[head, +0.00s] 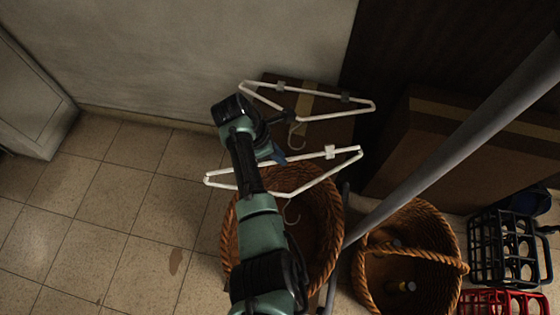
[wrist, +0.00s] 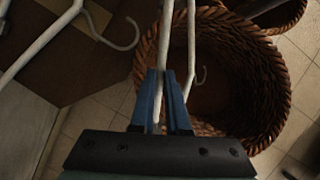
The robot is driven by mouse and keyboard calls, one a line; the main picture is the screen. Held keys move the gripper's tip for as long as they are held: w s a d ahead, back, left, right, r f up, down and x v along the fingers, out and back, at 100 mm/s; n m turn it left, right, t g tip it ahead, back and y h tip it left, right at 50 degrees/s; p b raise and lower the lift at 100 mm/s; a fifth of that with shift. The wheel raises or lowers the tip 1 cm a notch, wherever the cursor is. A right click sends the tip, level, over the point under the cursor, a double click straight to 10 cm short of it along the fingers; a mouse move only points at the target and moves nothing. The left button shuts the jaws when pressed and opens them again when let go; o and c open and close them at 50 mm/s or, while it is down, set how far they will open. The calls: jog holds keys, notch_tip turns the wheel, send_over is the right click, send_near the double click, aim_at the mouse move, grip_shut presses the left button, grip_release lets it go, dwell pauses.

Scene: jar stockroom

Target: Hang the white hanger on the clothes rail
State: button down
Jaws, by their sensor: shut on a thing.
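A white wire hanger (head: 330,174) is in my gripper (head: 279,158), high above a wicker basket. In the wrist view its pale bar (wrist: 166,45) runs between the blue fingers of my gripper (wrist: 164,100), which are shut on it. Its hook (wrist: 202,75) hangs free over the basket opening. A second pale hanger (head: 350,113) with grey clips shows just beyond, apart from my gripper; its hook (wrist: 126,38) is at the upper left in the wrist view. A thick grey pole (head: 455,155) runs diagonally at the right; I cannot tell whether it is the clothes rail.
The wicker basket (head: 230,240) stands below my gripper. A handled basket (head: 452,225), a dark bottle crate (head: 478,255) and a red crate (head: 470,300) stand at the right. Cardboard boxes (head: 415,135) are behind. The tiled floor (head: 120,210) at the left is clear.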

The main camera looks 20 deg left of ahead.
jog(key=shift+f+b, duration=0.4)
jog(key=shift+f, duration=1)
jog(key=shift+f, duration=0.25)
jog(key=c, duration=0.9)
grip_release()
jog(key=p+v, duration=0.4)
jog(key=v, duration=0.8)
jog(key=shift+r+p, duration=0.3)
jog(key=shift+w, duration=0.1)
